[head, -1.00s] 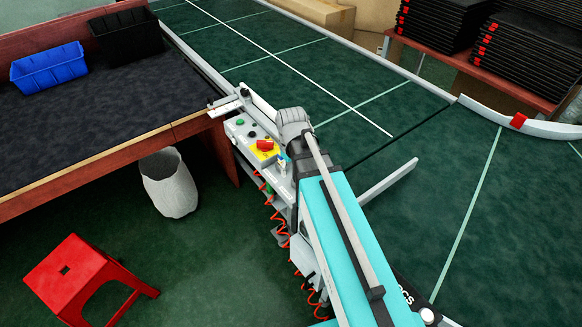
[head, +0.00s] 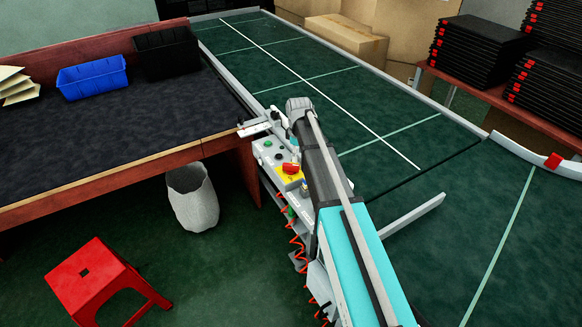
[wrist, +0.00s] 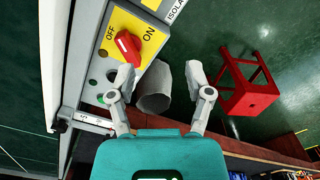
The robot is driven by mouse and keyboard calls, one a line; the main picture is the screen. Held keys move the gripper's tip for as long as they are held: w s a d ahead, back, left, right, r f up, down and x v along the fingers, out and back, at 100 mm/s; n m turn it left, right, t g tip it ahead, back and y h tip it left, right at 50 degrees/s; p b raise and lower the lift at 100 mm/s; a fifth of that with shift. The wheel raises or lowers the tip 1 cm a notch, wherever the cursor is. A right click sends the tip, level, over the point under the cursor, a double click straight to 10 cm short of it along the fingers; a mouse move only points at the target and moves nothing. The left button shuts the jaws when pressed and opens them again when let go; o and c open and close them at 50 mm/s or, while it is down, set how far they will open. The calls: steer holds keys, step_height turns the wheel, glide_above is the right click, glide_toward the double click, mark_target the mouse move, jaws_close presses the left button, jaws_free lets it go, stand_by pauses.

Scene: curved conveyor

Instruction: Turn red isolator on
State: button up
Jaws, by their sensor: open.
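The red isolator (head: 290,168) is a rotary knob on a yellow plate, on the grey control box at the conveyor's edge. In the wrist view the red knob (wrist: 127,47) sits at the upper left, between the printed words OFF and ON on the yellow plate (wrist: 125,25). The knob's long side slants between the labels; I cannot tell its exact setting. My gripper (wrist: 160,74) is open and empty, fingers wide apart. Its left fingertip appears just below the knob in the picture; contact cannot be told.
Green and black buttons share the control box (head: 266,150). A bench (head: 110,130) with blue and black bins is left, a whitish waste bin (head: 193,200) and red stool (head: 95,280) below it. The green conveyor (head: 330,80) runs behind my arm.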

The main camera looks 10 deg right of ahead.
mark_target(291, 165)
steer(key=w+a+n, duration=0.1)
steer(key=w+n, duration=0.2)
steer(key=w, duration=0.5)
steer(key=shift+w+a, duration=0.15)
steer(key=shift+a, duration=0.05)
steer(key=shift+f, duration=0.15)
step_height(291, 165, down, 14)
steer(key=b, duration=1.3)
steer(key=shift+r+b, duration=0.25)
steer(key=shift+b, duration=0.15)
jaws_close()
